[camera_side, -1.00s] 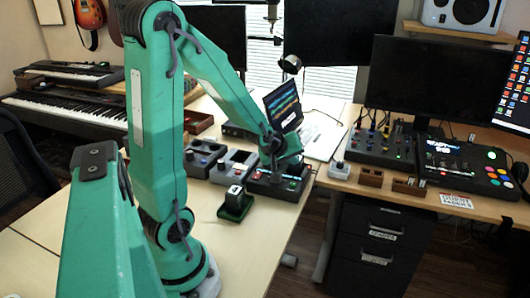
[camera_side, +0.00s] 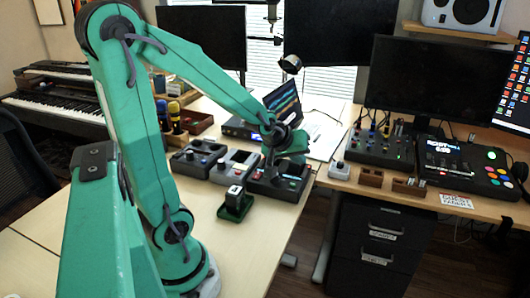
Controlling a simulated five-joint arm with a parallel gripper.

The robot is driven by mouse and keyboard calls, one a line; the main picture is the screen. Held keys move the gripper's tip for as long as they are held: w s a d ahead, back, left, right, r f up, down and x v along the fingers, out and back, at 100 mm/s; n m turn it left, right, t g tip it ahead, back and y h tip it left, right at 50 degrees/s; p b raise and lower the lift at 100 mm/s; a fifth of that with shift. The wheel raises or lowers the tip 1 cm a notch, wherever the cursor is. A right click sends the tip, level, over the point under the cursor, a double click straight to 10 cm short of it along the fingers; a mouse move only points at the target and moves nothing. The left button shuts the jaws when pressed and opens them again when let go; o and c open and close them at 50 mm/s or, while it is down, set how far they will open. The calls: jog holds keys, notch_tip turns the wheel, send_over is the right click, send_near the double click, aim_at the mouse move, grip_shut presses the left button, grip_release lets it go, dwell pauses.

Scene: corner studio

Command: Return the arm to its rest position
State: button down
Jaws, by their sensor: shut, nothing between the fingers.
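My teal arm reaches across the wooden desk (camera_side: 262,262) from its base at the lower centre. My gripper (camera_side: 270,165) points down at the far end of the arm, just above or in front of a dark control box (camera_side: 290,187). The gripper is small here and shut with nothing in it. Whether its tip touches the box cannot be told from this angle.
Two grey boxes (camera_side: 196,160) (camera_side: 233,167) stand left of the dark box. A small block sits on a green stand (camera_side: 235,207) in front. A laptop (camera_side: 283,103) is behind my gripper. A mixer (camera_side: 382,146) and button panel (camera_side: 465,170) are on the right desk.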

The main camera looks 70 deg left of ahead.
jog(key=s+d+r+m+g+h, duration=0.1)
jog(key=s+d+r+m, duration=0.3)
jog(key=s+d+m, duration=0.1)
jog(key=s+d+r+m+g+h, duration=0.1)
jog(key=s+d+r+m, duration=0.3)
jog(key=s+d, duration=0.3)
jog(key=shift+s+d+r+m+h, duration=0.25)
jog(key=shift+s+d+m+h, duration=0.15)
jog(key=shift+s+m, duration=0.4)
jog(key=shift+w, duration=0.15)
